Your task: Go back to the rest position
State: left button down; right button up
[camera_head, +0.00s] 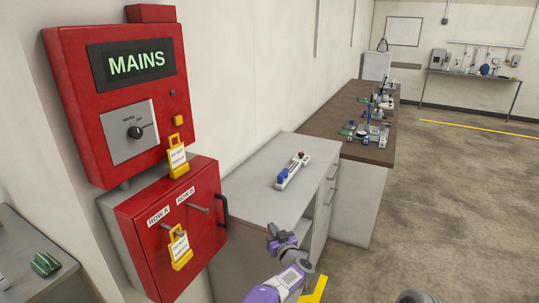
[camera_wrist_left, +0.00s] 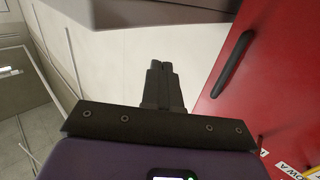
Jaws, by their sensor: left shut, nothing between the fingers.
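My left gripper (camera_head: 275,238) is in the lower middle of the head view, in front of the grey cabinet (camera_head: 240,200) and to the right of the red box. In the left wrist view my left gripper (camera_wrist_left: 164,72) has its two fingers together with nothing between them. The lower red box's black handle (camera_wrist_left: 232,64) is to the right of the fingers there, apart from them. My right gripper does not show in either view.
A red MAINS panel (camera_head: 95,95) with a dial hangs on the left wall above a lower red box (camera_head: 200,235). Yellow tags (camera_head: 180,250) hang on both. A white and blue device (camera_head: 293,171) lies on the cabinet. A brown-topped bench (camera_head: 330,122) stands behind. Floor (camera_head: 450,200) is clear at right.

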pick_arm(q)
jog(key=s+a+f+m+g+h, duration=0.1)
jog(key=s+a+f+h, duration=0.15)
jog(key=f, duration=0.45)
jog(key=s+a+f+m+g+h, duration=0.1)
jog(key=s+a+f+g+h, duration=0.1)
jog(key=a+f, duration=0.35)
jog(key=s+a+f+m+g+h, duration=0.15)
jog(key=s+f+g, duration=0.25)
jog(key=s+f, duration=0.75)
jog(key=s+a+f+n+g+h, duration=0.1)
jog(key=s+f+g+h, duration=0.2)
jog(key=s, duration=3)
jog(key=g+h, duration=0.1)
jog(key=g, duration=0.4)
jog(key=shift+s+f+n+g+h, duration=0.15)
jog(key=shift+s+n+g+h, duration=0.05)
jog(key=shift+n+g+h, duration=0.2)
